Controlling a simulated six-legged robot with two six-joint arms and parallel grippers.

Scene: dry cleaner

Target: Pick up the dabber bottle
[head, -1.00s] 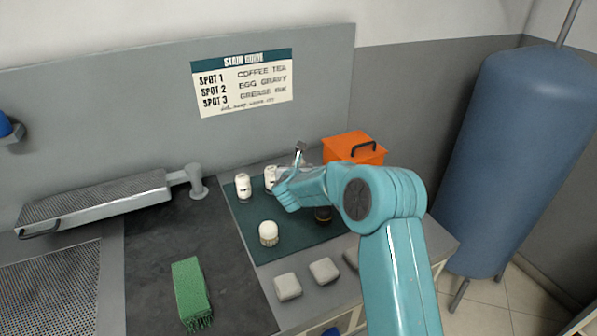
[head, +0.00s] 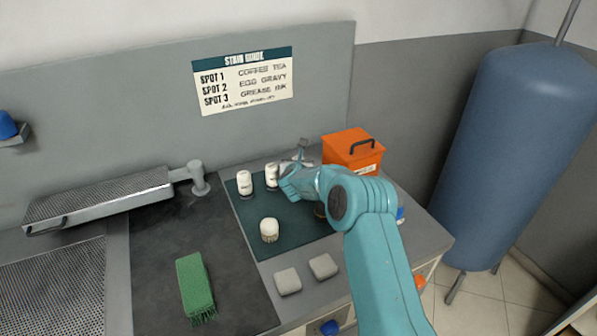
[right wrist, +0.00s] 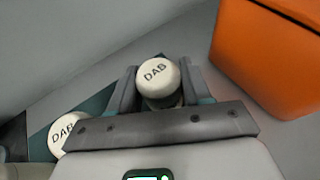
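Two white dabber bottles (head: 245,184) (head: 272,176) stand upright at the back of the dark green mat (head: 285,243). In the right wrist view, one bottle with a white cap marked "DAB" (right wrist: 158,78) stands between the two fingers of my right gripper (right wrist: 159,72). The fingers are spread, one on each side of it; whether they touch it I cannot tell. A second "DAB" cap (right wrist: 66,131) shows to the left, outside the fingers. In the head view, my right arm hides part of the mat and the hand's details. My left gripper is not in view.
An orange box (head: 352,152) with a black handle stands close to the right of my gripper. A stain guide (head: 243,80) hangs behind.

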